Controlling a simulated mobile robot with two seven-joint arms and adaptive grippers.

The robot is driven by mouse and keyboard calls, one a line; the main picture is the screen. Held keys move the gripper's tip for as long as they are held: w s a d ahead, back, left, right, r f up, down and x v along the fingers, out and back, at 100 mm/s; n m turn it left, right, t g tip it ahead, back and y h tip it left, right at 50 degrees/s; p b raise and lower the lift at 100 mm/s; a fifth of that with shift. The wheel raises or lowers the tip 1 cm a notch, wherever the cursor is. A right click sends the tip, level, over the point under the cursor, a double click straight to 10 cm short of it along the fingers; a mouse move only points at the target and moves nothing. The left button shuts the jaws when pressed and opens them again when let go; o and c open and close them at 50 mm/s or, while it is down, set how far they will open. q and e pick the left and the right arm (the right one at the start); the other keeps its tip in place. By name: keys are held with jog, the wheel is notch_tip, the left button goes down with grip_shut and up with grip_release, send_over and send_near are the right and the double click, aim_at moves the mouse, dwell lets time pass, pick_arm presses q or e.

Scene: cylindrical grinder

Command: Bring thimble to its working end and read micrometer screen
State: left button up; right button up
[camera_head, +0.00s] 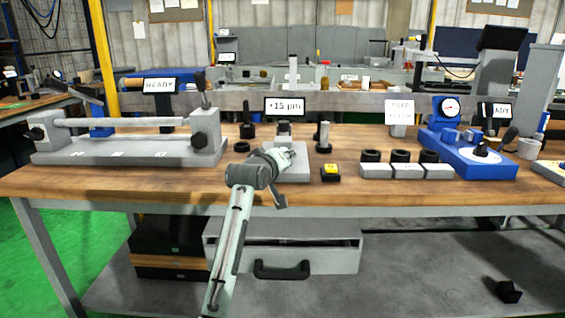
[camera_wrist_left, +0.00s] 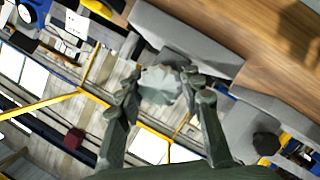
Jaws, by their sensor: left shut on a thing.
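My left gripper (camera_head: 283,160) reaches up from the bottom of the head view to the grey micrometer stand (camera_head: 295,174) at the middle of the bench. In the left wrist view the two dark fingers (camera_wrist_left: 160,88) are shut on a pale grey faceted piece (camera_wrist_left: 159,84), which looks like the thimble. In the head view the gripper hides most of the thimble. The micrometer screen (camera_head: 284,106) behind the stand appears to read -15 µm. My right gripper is in neither view.
A long grey centre bench fixture (camera_head: 130,150) stands at left. A small black box with a yellow top (camera_head: 330,172) and several grey blocks with black rings (camera_head: 407,171) lie to the right. A blue gauge stand (camera_head: 470,152) is farther right. Bare wood runs along the front edge.

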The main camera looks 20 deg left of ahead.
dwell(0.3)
pick_arm(q)
jog(key=o, duration=1.2)
jog(key=v, duration=1.2)
